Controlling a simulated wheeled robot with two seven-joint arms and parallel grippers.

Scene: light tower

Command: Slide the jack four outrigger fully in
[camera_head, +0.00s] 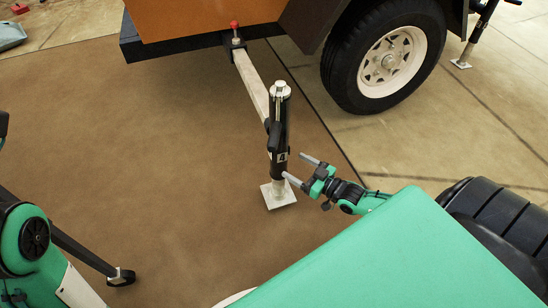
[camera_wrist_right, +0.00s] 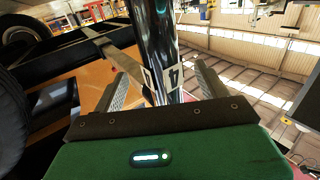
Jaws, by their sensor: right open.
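The jack four outrigger is a pale square beam (camera_head: 252,82) sticking out from under the orange trailer. A dark upright jack (camera_head: 278,125) with a silver top stands at its outer end, labelled 4. Its square foot plate (camera_head: 279,194) is at the floor; whether it touches is unclear. A red-knobbed pin (camera_head: 234,28) sits where the beam enters the frame. My right gripper (camera_head: 297,167) is open, just right of the lower jack. In the wrist view its fingers stand either side of the jack tube (camera_wrist_right: 158,42) and label (camera_wrist_right: 164,78); contact is unclear. My left gripper is not in view.
The trailer body (camera_head: 190,18) and its black frame are at the top. A wheel (camera_head: 385,58) stands right of the beam. Another jack foot (camera_head: 461,63) is at the far right.

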